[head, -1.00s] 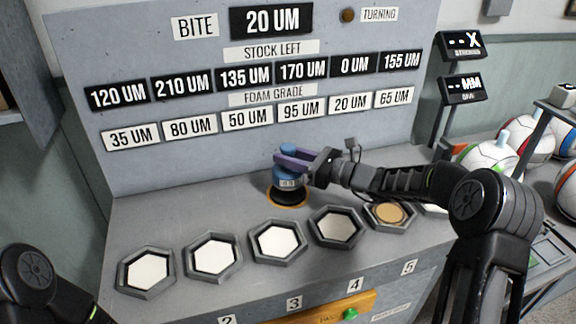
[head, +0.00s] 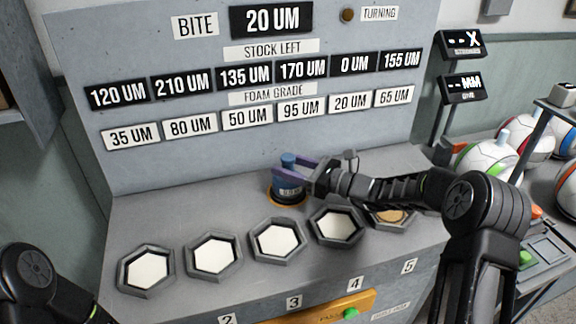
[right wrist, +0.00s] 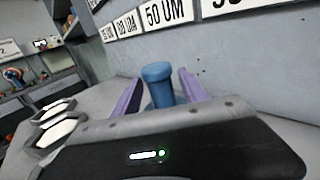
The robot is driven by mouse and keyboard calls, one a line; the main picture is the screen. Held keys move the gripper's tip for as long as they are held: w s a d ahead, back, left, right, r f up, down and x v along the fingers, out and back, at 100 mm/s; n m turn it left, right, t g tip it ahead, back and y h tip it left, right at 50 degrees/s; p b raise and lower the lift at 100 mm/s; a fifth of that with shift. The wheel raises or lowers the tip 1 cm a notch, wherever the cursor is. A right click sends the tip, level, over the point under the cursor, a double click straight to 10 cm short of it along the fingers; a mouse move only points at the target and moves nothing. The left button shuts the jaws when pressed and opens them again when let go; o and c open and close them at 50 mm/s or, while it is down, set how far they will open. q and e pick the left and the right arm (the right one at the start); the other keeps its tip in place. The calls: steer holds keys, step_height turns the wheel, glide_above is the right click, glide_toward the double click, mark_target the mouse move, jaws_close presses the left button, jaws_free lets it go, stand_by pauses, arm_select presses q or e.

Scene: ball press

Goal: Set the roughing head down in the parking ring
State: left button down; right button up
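The roughing head (head: 289,189) is a blue, upright cylinder with a narrower blue knob on top and a pale label on its side. It stands in the orange-rimmed parking ring (head: 270,203) on the grey bench; its base hides most of the ring. My right gripper (head: 290,167) has its purple fingers on either side of the knob. The right wrist view shows the knob (right wrist: 158,84) between the two spread fingers, with narrow gaps beside it. My left gripper is outside the views; only part of the left arm shows at lower left.
A row of hexagonal trays (head: 243,262) with pale pads runs along the bench front. The panel with number plates (head: 265,101) rises behind the ring. Several balls (head: 487,160) lie at the right. My right forearm covers part of the tray with the tan disc (head: 391,216).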

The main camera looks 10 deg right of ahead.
steer(key=shift+r, duration=0.15)
steer(key=shift+d, duration=0.1)
steer(key=b+v, duration=0.1)
steer(key=v, duration=1)
steer(key=shift+s+d, duration=0.25)
steer(key=shift+s, duration=0.1)
